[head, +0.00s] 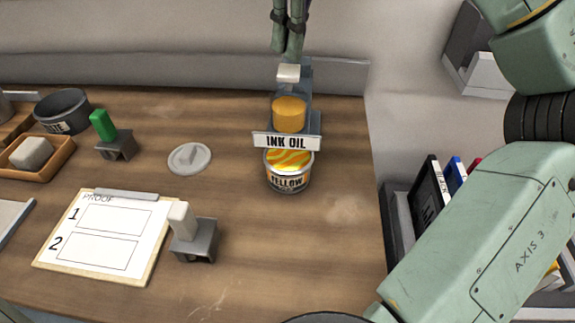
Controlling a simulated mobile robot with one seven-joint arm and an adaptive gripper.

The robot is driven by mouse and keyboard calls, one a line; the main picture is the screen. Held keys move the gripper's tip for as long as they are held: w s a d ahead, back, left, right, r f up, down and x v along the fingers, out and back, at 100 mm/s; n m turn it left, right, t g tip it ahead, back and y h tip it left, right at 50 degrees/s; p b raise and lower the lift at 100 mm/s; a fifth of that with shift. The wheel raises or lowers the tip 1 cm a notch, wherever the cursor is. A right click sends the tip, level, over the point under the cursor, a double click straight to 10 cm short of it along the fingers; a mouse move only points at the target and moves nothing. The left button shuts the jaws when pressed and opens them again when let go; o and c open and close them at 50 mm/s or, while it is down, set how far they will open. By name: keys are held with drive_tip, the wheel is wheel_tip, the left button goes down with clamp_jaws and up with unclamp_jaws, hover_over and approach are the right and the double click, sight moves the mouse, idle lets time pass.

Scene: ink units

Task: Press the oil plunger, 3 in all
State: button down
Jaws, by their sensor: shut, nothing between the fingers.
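The ink oil dispenser is a blue-grey stand with an amber cylinder (289,114) and a white sign reading INK OIL (287,141). A pale block, which looks like the plunger (288,73), sits above the amber cylinder. My gripper (289,50) comes down from the top edge, shut and empty, its tips close above the pale block. I cannot tell whether they touch.
A round grey lid (190,158) lies left of the can. A proof clipboard (105,238), a pale-handled stamp (192,236), a green-handled stamp (112,140), a dark tin (62,112) and a wooden tray (60,158) are further left. My arm fills the right side, before a book rack.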

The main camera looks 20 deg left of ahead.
wheel_tip(320, 180, up, 6)
drive_tip(key=shift+f, duration=0.25)
idle(0.6)
